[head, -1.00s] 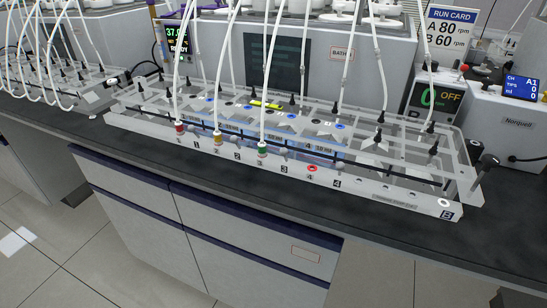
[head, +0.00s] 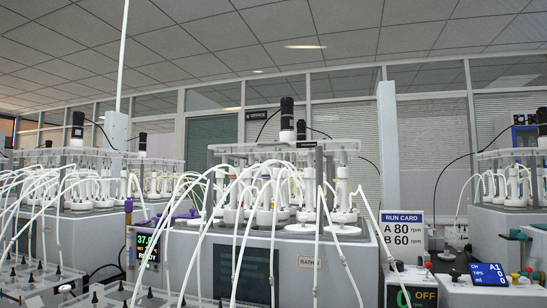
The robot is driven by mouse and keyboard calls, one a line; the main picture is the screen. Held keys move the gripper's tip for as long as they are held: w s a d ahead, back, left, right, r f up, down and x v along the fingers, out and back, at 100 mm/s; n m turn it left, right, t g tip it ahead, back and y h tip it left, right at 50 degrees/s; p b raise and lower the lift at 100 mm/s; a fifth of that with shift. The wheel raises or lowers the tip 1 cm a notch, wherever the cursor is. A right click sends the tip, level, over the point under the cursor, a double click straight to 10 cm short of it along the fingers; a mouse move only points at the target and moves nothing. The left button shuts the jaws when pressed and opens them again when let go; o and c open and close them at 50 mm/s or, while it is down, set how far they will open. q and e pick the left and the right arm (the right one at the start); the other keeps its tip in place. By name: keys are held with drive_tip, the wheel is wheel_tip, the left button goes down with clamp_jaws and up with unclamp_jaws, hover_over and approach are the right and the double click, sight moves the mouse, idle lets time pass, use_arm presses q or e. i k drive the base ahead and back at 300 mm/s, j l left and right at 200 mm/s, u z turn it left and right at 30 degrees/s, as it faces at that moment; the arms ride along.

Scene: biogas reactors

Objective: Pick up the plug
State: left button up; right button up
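No plug can be made out in the head view now. Neither of my grippers is in view. The rack with the numbered ports is mostly below the picture; only black fittings and part of a clear rack (head: 20,282) show at the lower left. White tubes (head: 357,283) arch down from the reactor bottles on the grey bath (head: 338,262) and leave the bottom edge, so their lower ends are hidden.
A run card (head: 403,228) reads A 80 rpm, B 60 rpm. Below it is a controller (head: 410,296) marked OFF. A blue-screened unit (head: 489,274) stands at the right. Other reactor sets stand left and right. A black stirrer motor (head: 287,115) rises above the bath.

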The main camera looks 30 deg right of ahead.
sight(335, 230)
drive_tip(key=z, duration=1.4)
drive_tip(key=j+u, duration=0.2)
drive_tip(key=u, duration=0.15)
drive_tip(key=i+j+u, duration=0.15)
drive_tip(key=u, duration=0.25)
drive_tip(key=i+j+u, duration=0.1)
drive_tip(key=u, duration=0.25)
drive_tip(key=j, duration=0.05)
